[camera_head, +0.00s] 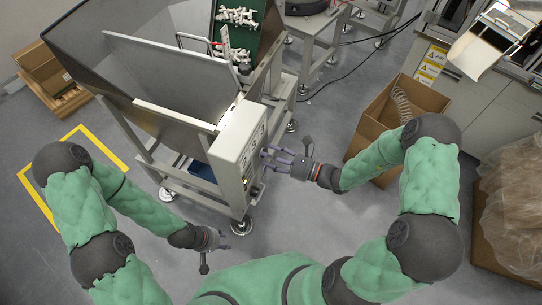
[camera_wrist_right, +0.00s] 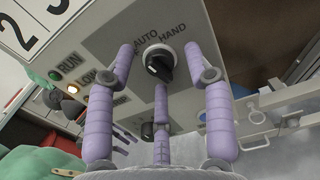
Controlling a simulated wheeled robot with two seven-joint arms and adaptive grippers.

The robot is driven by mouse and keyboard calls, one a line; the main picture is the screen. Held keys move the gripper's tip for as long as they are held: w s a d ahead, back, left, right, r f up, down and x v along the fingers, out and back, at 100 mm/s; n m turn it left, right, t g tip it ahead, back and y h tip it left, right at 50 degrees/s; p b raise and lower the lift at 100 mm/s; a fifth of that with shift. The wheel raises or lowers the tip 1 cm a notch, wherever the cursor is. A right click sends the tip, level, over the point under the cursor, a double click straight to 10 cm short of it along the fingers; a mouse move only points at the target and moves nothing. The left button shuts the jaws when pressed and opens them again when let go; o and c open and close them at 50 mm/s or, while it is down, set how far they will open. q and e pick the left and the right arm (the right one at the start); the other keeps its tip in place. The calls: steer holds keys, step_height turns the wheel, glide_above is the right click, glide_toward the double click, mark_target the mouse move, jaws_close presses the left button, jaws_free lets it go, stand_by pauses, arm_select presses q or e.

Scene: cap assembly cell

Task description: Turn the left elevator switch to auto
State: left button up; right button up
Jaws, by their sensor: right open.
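The elevator switch (camera_wrist_right: 159,63) is a black rotary knob on a round pale collar, under the printed words AUTO and HAND. It sits on the grey control box (camera_head: 238,150) at the side of the metal hopper. Which word its pointer faces is not clear. My right gripper (camera_head: 268,157) is at the box's front face, with its purple fingers open. In the right wrist view two fingers flank the knob and the third is below it; contact cannot be made out. My left gripper (camera_head: 221,241) hangs low over the floor, away from the box, with its fingers hard to make out.
RUN and other labelled lamps (camera_wrist_right: 55,75) are left of the switch on the panel. The steel hopper (camera_head: 165,75) stands behind the box. An open cardboard box (camera_head: 372,135) is behind my right forearm. Floor between the arms is clear.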

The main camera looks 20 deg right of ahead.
jaws_close()
steer(key=m+p, duration=0.2)
steer(key=p, duration=0.1)
stand_by(0.5)
jaws_free()
steer(key=shift+d, duration=0.1)
